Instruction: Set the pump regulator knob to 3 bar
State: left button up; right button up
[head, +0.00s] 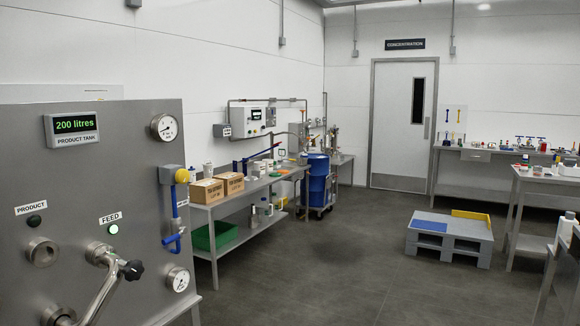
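I cannot make out a knob labelled as the pump regulator in the head view. A white wall unit (250,122) with a small green-lit display hangs above the far end of the left bench, too small to read. A blue drum (319,180) stands on a trolley beside that bench, with small equipment around it. Neither of my grippers is in view.
The steel tank panel (105,175) fills the near left, with a "200 litres" display (72,127), gauges and a FEED valve handle (110,277). A bench (205,202) carries cardboard boxes. A low grey platform (452,238) stands right. The middle floor is clear.

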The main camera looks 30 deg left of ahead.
aim_at(182, 176)
jog(key=i+l+u, duration=0.15)
jog(key=i, duration=0.35)
jog(key=i+u, duration=0.15)
jog(key=i, duration=0.35)
jog(key=i+l+u, duration=0.15)
jog(key=i, duration=0.3)
jog(key=i+l+u, duration=0.25)
jog(key=u, duration=0.25)
jog(key=i+l+u, duration=0.65)
jog(key=l+u, duration=0.2)
jog(key=u, duration=0.15)
jog(key=i+l+u, duration=0.1)
jog(key=l+u, duration=0.35)
jog(key=l, duration=0.1)
